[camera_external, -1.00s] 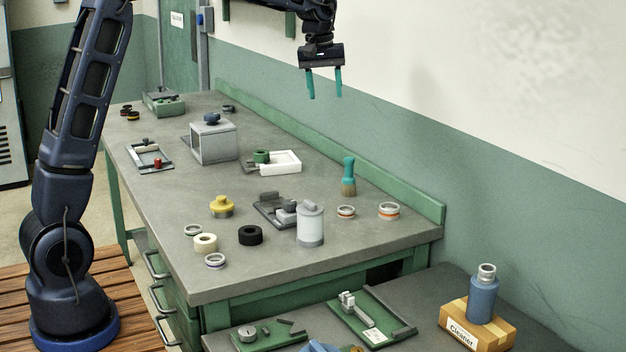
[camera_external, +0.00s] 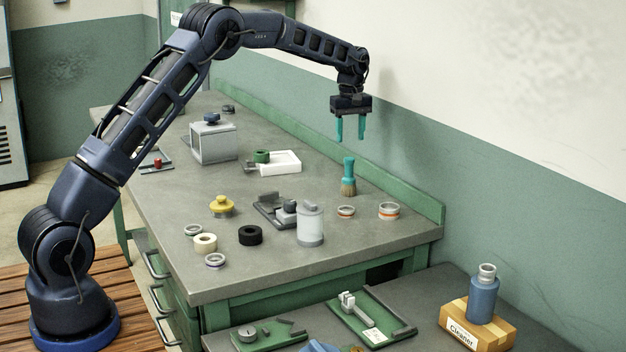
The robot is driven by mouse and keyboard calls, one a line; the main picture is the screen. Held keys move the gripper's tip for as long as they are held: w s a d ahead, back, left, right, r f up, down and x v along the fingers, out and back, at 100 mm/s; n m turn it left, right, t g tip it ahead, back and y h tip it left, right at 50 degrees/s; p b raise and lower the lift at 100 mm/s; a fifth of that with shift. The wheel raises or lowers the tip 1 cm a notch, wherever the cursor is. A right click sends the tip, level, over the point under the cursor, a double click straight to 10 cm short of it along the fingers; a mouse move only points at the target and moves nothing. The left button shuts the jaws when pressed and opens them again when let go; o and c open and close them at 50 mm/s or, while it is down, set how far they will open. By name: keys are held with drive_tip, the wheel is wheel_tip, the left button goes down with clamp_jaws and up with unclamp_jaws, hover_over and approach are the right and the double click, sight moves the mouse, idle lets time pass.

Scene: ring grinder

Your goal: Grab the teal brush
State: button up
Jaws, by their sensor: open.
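The teal brush (camera_external: 348,174) stands upright on the grey workbench (camera_external: 300,262), toward its back right edge. Its teal handle points up and its brown bristles are at the bottom. My gripper (camera_external: 350,139) is open, with two teal fingers pointing down. In the picture the fingertips are just above the top of the brush handle, apart from it. Nothing is between the fingers.
Near the brush stand an orange-banded ring (camera_external: 389,210), a smaller ring (camera_external: 346,211) and a white-grey canister (camera_external: 310,224). A white tray (camera_external: 289,161) lies to the left. A green ledge (camera_external: 405,192) and the wall are behind.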

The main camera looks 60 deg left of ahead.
sight(350, 157)
wheel_tip(350, 157, down, 10)
drive_tip(key=shift+s+f, duration=0.15)
drive_tip(key=shift+f, duration=0.05)
clamp_jaws()
idle(0.5)
